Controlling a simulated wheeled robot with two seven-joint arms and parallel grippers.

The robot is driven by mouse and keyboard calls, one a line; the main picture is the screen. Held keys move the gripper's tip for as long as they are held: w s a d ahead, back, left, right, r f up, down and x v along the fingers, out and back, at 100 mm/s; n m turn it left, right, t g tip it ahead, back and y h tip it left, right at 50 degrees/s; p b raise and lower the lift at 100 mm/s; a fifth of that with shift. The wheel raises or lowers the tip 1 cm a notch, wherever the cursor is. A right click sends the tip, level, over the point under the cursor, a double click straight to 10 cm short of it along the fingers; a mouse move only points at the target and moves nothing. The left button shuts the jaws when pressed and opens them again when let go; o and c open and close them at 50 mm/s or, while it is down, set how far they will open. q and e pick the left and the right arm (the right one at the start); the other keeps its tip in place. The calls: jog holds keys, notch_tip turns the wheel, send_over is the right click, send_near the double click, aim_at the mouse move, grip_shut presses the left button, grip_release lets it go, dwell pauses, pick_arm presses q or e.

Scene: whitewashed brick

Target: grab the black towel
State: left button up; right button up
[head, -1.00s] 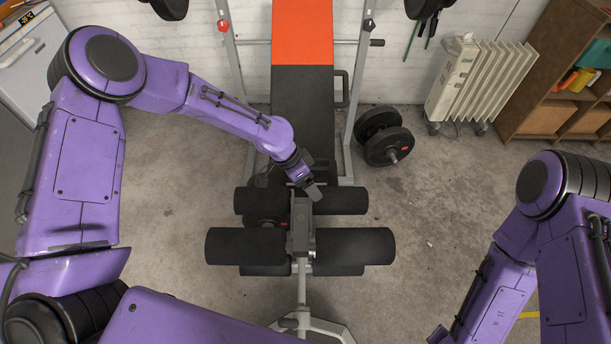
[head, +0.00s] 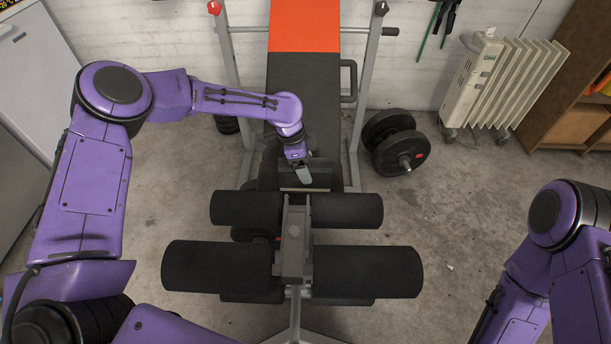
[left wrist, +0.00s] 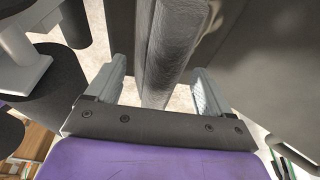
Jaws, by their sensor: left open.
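My left gripper (head: 303,174) is over the near end of the weight bench's black pad (head: 304,95), just beyond the foam rollers. In the left wrist view its two grey fingers (left wrist: 160,76) are open and apart. A dark, textured, narrow fold that looks like the black towel (left wrist: 168,55) runs between and beyond them; I cannot tell whether it touches either finger. In the head view the towel is hard to tell from the black padding around the gripper. My right arm is at the right edge; its gripper is out of the picture.
Black foam rollers (head: 365,271) on a grey frame stand closest to me. Bench uprights (head: 362,90) flank the pad. Dumbbells (head: 400,150) lie right of the bench, with a white radiator (head: 500,85) and a wooden shelf (head: 570,100) farther right. Bare concrete floor lies on both sides.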

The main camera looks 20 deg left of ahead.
pick_arm(q)
jog(key=shift+w+d+f, duration=0.1)
jog(key=shift+d+f, duration=0.1)
jog(key=shift+f, duration=0.5)
jog(key=shift+r, duration=0.1)
grip_shut()
